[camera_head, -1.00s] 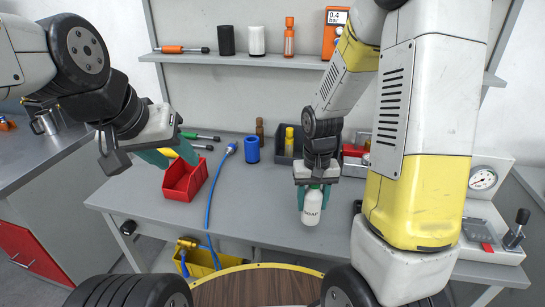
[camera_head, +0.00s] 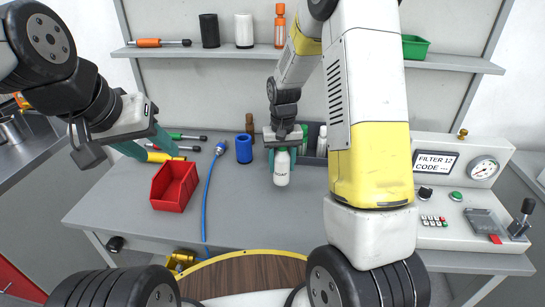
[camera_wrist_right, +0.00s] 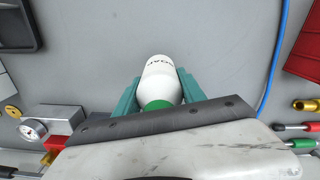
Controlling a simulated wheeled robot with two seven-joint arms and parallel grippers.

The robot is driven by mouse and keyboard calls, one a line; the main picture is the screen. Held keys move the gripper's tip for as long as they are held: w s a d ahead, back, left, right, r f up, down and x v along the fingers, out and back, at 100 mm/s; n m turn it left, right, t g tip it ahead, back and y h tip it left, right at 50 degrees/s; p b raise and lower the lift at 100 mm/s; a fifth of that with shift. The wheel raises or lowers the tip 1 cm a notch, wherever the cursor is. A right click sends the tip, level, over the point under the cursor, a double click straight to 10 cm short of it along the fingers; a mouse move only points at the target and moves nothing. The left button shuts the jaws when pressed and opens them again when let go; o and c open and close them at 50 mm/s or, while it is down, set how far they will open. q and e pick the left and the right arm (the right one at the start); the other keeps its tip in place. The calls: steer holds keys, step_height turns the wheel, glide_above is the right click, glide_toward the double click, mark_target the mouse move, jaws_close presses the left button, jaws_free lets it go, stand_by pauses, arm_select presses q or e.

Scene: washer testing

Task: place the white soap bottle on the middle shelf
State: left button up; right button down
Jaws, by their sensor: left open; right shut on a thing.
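The white soap bottle (camera_head: 281,172) is upright in my right gripper (camera_head: 283,155), over the grey workbench in the head view. Its lettering and green top also show in the right wrist view (camera_wrist_right: 158,78), between two teal fingers. I cannot tell whether its base touches the bench. The shelf (camera_head: 230,54) on the back panel holds an orange-handled screwdriver, a black cylinder, a white cylinder and an orange bottle; it is the only shelf board I see. My left gripper (camera_head: 155,148) is open above the bench's left side, near the red bin.
A red bin (camera_head: 163,197) and a blue cylinder (camera_head: 244,150) stand left of the bottle. A blue hose (camera_head: 209,195) runs down the bench. A test panel with a gauge (camera_head: 484,168) fills the right. A green bin (camera_head: 415,47) sits on the shelf's right.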

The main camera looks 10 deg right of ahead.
mark_target(280, 169)
steer(key=shift+w+a, duration=0.1)
steer(key=shift+w, duration=0.9)
steer(key=shift+f, duration=1.85)
steer(key=shift+f, duration=0.1)
steer(key=c, duration=0.7)
jaws_free()
